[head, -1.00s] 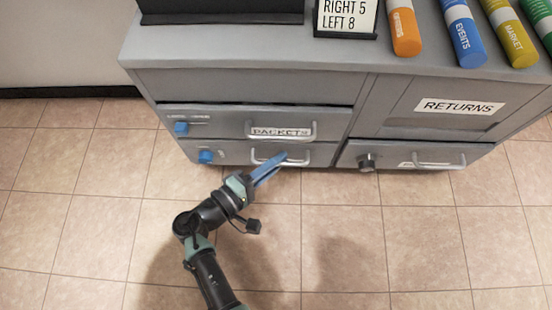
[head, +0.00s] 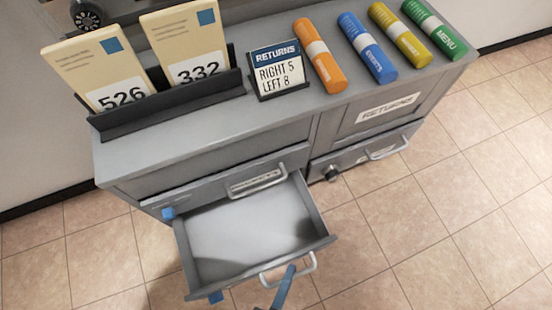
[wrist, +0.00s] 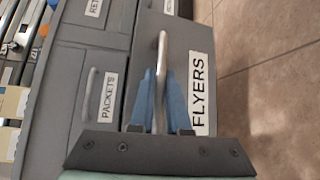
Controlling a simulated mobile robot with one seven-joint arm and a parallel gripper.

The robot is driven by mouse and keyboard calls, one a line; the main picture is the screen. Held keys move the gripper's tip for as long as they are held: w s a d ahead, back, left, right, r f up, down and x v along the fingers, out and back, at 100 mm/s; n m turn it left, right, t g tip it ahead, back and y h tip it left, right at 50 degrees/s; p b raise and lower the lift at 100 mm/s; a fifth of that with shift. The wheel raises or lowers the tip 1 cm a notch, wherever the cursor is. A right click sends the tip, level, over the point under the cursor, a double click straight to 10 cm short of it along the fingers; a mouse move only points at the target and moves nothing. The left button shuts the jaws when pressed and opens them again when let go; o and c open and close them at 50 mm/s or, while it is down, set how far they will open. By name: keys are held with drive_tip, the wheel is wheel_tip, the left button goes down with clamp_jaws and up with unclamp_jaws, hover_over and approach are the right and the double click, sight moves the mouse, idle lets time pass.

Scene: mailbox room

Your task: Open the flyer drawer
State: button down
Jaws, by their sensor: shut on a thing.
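The flyer drawer (head: 250,235) is the lower left drawer of the grey cabinet. It is pulled well out, and its inside looks empty. Its front carries a FLYERS label (wrist: 202,90) and a silver bar handle (head: 289,270), which also shows in the wrist view (wrist: 162,50). My gripper (head: 287,280) has its blue fingers shut on that handle, one on each side of the bar in the wrist view (wrist: 160,95). Most of my arm is out of the head view.
The packets drawer (head: 225,192) above is shut. A RETURNS panel (head: 385,108) and a drawer with a black knob (head: 331,172) are at the right. Envelopes, a returns sign (head: 278,70) and several coloured tubes stand or lie on top. Tiled floor (head: 450,240) is clear around.

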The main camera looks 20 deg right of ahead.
drive_tip(key=shift+s, duration=1.2)
drive_tip(key=c, duration=1.2)
unclamp_jaws()
drive_tip(key=shift+o, duration=0.2)
drive_tip(key=p+v, duration=0.2)
drive_tip(key=v, duration=1.1)
drive_tip(key=shift+s, duration=0.15)
